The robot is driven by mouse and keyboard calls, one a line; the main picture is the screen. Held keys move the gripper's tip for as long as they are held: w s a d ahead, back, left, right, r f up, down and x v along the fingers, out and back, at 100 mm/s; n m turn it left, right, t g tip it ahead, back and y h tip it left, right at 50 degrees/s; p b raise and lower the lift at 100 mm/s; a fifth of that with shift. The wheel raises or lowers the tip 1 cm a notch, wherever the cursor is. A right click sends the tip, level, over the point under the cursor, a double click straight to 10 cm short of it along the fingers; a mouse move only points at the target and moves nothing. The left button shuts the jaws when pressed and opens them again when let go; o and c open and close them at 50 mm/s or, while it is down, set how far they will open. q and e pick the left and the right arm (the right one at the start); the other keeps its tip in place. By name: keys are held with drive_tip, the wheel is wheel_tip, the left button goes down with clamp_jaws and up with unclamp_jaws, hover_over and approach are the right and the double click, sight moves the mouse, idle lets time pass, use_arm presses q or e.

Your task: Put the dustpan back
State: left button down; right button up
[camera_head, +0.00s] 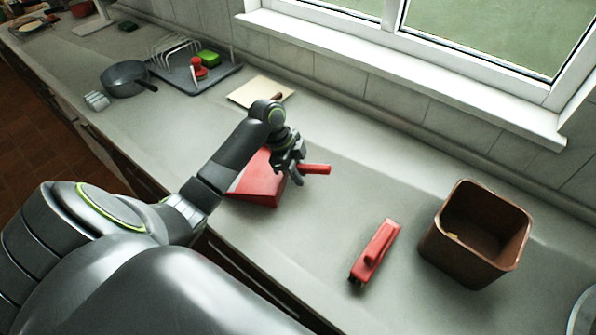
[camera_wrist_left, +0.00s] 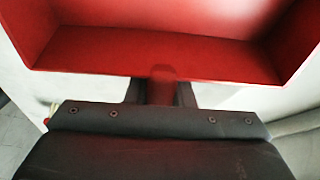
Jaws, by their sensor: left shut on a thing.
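The red dustpan (camera_head: 261,184) is at the middle of the grey counter in the head view, near its front edge. My left gripper (camera_head: 299,172) is shut on the dustpan's handle, which sticks out to the right of the fingers. In the left wrist view, the dustpan (camera_wrist_left: 150,52) fills the upper part, and its handle passes between my fingers (camera_wrist_left: 161,92). I cannot tell whether the dustpan touches the counter. A red brush (camera_head: 375,250) lies on the counter to the right. My right gripper is not in view.
A brown open bin (camera_head: 476,234) stands right of the brush. A cutting board (camera_head: 260,92) lies behind my left gripper. A dark pan (camera_head: 126,79) and a drying rack tray (camera_head: 215,80) are at the back left. The counter (camera_head: 350,190) between dustpan and bin is mostly clear.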

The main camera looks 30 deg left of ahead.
use_arm(q)
drive_tip(key=shift+f, duration=0.35)
drive_tip(key=c, duration=1.3)
unclamp_jaws()
drive_tip(key=shift+f, duration=0.15)
drive_tip(key=shift+o, duration=0.2)
drive_tip(key=shift+r, duration=0.25)
drive_tip(key=b+v, duration=0.2)
drive_tip(key=v, duration=1)
